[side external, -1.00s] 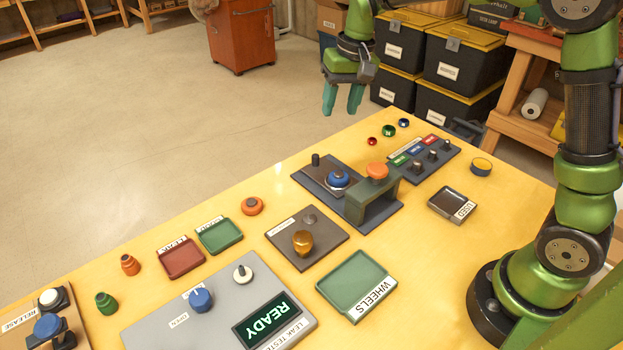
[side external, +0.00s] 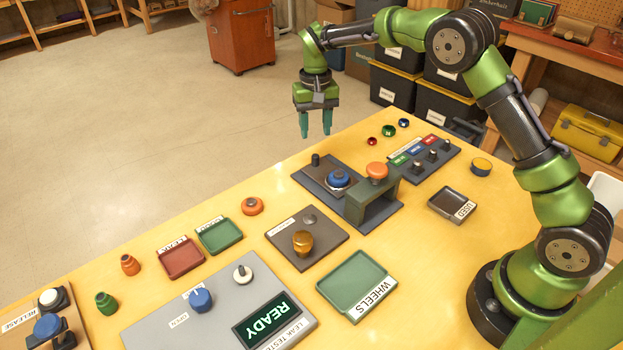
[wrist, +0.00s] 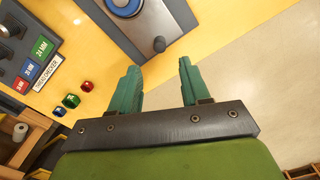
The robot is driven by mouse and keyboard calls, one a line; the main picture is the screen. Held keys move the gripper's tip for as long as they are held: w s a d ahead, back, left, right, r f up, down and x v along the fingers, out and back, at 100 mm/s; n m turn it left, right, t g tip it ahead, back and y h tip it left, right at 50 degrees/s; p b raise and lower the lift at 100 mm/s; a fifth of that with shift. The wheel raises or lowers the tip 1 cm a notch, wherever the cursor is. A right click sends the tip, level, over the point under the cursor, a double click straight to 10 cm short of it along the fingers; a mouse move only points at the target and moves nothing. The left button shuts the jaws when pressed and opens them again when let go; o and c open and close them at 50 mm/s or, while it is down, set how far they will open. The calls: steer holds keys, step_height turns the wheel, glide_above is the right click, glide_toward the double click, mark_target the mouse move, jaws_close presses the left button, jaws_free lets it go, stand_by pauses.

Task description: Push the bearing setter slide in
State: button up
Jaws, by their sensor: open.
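The bearing setter (side external: 372,208) is a dark grey base with a bridge carrying an orange button (side external: 377,171). Its slide (side external: 322,176) extends out to the left of the bridge, carrying a blue round piece (side external: 339,178) and an upright dark knob (side external: 315,159) at its outer end. In the wrist view the knob (wrist: 159,44) shows just beyond the fingertips, with part of the slide plate (wrist: 165,17) and the blue piece (wrist: 124,6). My gripper (side external: 315,132) is open and empty, pointing down above the knob's end, apart from it. It also shows in the wrist view (wrist: 158,68).
A labelled panel with several dark knobs (side external: 432,155) and small red, green and blue pieces (side external: 389,131) lie behind the setter. In front are an amber-knobbed plate (side external: 303,241), a WHEELS tray (side external: 358,285) and the leak tester (side external: 225,310). The table's far edge is near my gripper.

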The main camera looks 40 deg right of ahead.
mark_target(315, 155)
step_height(315, 155, down, 8)
steer(key=shift+f, duration=0.25)
jaws_close()
stand_by(0.3)
